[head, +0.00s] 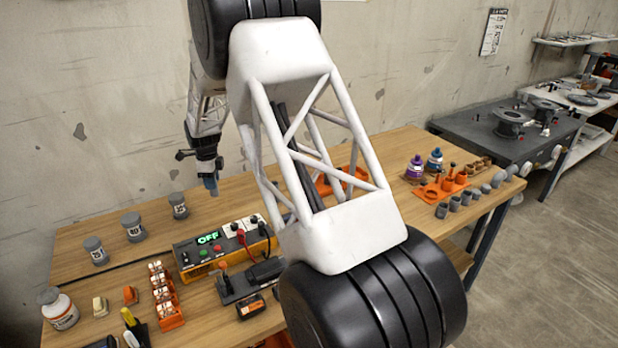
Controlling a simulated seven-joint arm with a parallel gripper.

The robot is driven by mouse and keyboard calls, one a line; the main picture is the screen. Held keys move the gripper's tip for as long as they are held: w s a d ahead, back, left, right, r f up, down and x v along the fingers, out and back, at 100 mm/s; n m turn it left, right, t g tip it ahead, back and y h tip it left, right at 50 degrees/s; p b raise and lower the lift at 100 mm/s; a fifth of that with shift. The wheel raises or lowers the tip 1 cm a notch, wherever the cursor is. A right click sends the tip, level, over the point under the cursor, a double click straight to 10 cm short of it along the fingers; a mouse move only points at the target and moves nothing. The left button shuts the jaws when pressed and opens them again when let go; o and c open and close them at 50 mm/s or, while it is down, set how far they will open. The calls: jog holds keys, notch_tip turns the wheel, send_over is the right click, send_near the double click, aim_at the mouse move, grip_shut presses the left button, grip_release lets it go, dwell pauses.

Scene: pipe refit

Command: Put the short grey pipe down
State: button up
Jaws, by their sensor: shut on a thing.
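My gripper (209,174) points down over the back of the wooden table, left of the middle of the head view. It is shut on a small blue-grey piece that shows below the fingers, the short grey pipe (211,187). The pipe is small here, and its far end and its exact height over the table are hard to tell. My white lattice arm link crosses the middle of the view and hides part of the table.
Several labelled grey cylinders (133,228) stand left of my gripper. A control box reading OFF (195,262) is in front. An orange rack (168,313) stands front left. Purple (414,168) and blue (434,161) bottles and several grey fittings (441,210) are at right.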

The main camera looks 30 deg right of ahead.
jog(key=s+d+n, duration=0.1)
jog(key=d+n, duration=0.4)
jog(key=d, duration=2)
jog(key=s+d+n, duration=0.2)
jog(key=d+n, duration=0.3)
jog(key=d, duration=2)
jog(key=shift+d+r, duration=0.15)
jog(key=shift+r, duration=0.2)
notch_tip(320, 180, down, 6)
jog(key=shift+f, duration=0.15)
jog(key=shift+f, duration=1.85)
jog(key=shift+f, duration=0.2)
